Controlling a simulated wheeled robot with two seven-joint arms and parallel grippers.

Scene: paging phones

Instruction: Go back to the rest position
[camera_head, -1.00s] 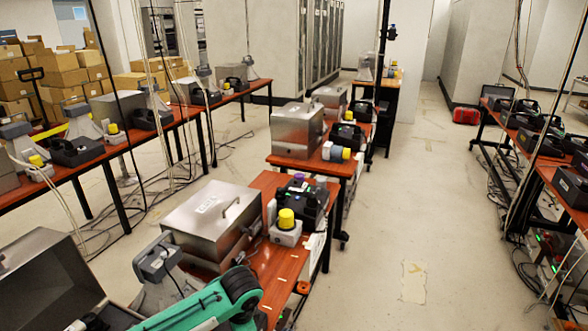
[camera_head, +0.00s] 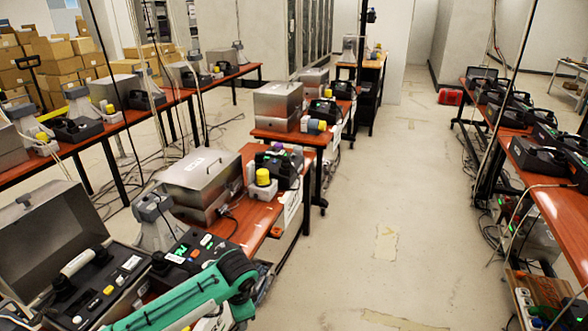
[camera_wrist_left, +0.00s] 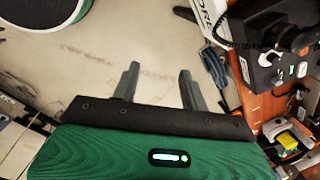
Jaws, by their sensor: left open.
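My left gripper (camera_wrist_left: 158,85) shows in the left wrist view with its two grey fingers apart and nothing between them. Bare pale floor lies beyond the fingers. In the head view a green arm of mine comes in at the bottom, over the near table; its gripper is not clear there. In the left wrist view a black device (camera_wrist_left: 272,58) on a reddish table stands to the right of the fingers, apart from them. My right gripper is not in view.
An open metal box (camera_head: 55,235) with a handset and a closed metal box (camera_head: 203,180) stand on the near table. A yellow-capped device (camera_head: 263,180) sits beside the closed box. More tables (camera_head: 558,190) line the right. The floor aisle (camera_head: 400,200) between is clear.

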